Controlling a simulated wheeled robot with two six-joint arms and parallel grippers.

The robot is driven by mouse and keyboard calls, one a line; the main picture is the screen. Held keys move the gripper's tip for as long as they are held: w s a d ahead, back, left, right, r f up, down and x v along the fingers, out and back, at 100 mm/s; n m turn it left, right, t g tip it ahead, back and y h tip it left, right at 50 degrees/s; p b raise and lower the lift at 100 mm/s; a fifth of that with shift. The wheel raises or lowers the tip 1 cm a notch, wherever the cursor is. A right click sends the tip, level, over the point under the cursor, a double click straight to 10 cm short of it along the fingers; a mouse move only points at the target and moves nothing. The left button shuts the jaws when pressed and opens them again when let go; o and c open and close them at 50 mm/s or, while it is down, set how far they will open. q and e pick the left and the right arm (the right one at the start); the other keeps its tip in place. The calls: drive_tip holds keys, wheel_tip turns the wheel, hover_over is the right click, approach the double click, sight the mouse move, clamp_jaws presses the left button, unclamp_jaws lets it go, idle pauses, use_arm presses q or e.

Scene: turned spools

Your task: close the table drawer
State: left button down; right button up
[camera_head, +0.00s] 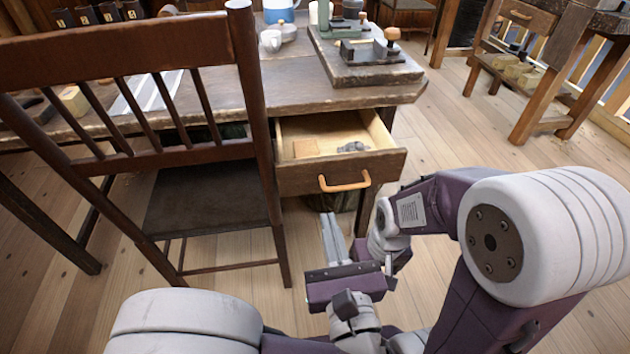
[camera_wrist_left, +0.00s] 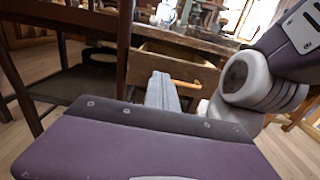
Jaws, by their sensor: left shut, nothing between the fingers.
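The table drawer (camera_head: 395,162) stands pulled out from the wooden table (camera_head: 290,95), and its inside shows. It has an orange-brown bar handle (camera_head: 344,184) on its front, and the handle also shows in the left wrist view (camera_wrist_left: 186,84). A pale wooden block (camera_head: 306,148) and a small grey item (camera_head: 352,147) lie in it. My left gripper (camera_head: 331,222) is shut and empty, its fingers pointing toward the drawer front. The fingertips appear a little below and short of the handle, apart from it. My right gripper's fingers do not show.
A dark wooden chair (camera_head: 210,195) stands close to the left of the drawer. A board with metal tools (camera_head: 365,70), a mug (camera_head: 271,40) and other items sit on the tabletop. A workbench (camera_head: 550,75) is at the back right. Floor right of the drawer is open.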

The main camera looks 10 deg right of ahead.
sight(313, 164)
use_arm(q)
drive_tip(key=w+b, duration=0.2)
drive_tip(key=w, duration=0.2)
drive_tip(key=w+b, duration=0.2)
drive_tip(key=w, duration=0.2)
drive_tip(key=w+b, duration=0.2)
drive_tip(key=w, duration=0.3)
drive_tip(key=shift+w+a+f, duration=0.1)
drive_tip(key=shift+a, duration=0.15)
drive_tip(key=shift+w, duration=0.1)
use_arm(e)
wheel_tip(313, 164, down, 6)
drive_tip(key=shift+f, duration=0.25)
